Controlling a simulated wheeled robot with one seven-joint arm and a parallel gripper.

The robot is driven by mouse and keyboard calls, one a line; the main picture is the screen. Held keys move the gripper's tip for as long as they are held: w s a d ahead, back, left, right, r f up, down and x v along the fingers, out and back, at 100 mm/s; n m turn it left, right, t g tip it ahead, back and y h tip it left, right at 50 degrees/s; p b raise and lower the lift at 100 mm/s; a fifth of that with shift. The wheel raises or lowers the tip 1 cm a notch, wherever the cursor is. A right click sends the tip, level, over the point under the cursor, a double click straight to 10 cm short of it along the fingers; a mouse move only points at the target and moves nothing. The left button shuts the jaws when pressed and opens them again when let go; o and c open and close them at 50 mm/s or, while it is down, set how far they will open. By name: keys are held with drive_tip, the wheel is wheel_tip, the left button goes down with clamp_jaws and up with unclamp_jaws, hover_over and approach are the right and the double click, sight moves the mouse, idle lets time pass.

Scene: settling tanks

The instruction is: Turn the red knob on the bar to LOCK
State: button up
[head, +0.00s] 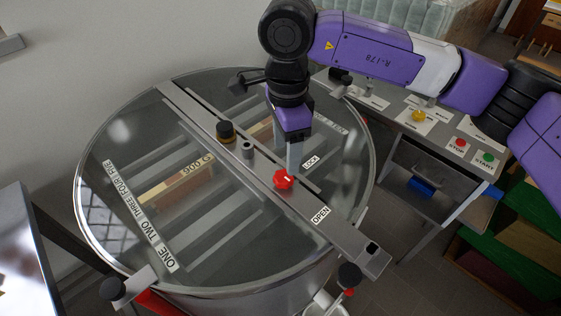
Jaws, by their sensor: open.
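The red knob (284,180) sits on the metal bar (325,222) that crosses the round glass-lidded tank. The LOCK label (311,162) is beside the bar, up and right of the knob. The OPEN label (321,215) is beside the bar, below and right of it. A pale mark shows on the knob's top; its exact pointing is hard to tell. My gripper (293,163) points down just above and behind the knob, with nothing seen held in it. Its fingers look close to the knob; whether they touch it cannot be told.
A black-and-brass knob (226,131) and a short grey post (247,149) stand on the bar left of my gripper. Black clamp knobs (113,289) sit around the tank rim. A control panel (440,135) with STOP and START buttons stands at right.

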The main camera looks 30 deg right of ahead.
sight(286, 175)
drive_tip(key=shift+f+p, duration=0.65)
drive_tip(key=shift+f, duration=2.95)
clamp_jaws()
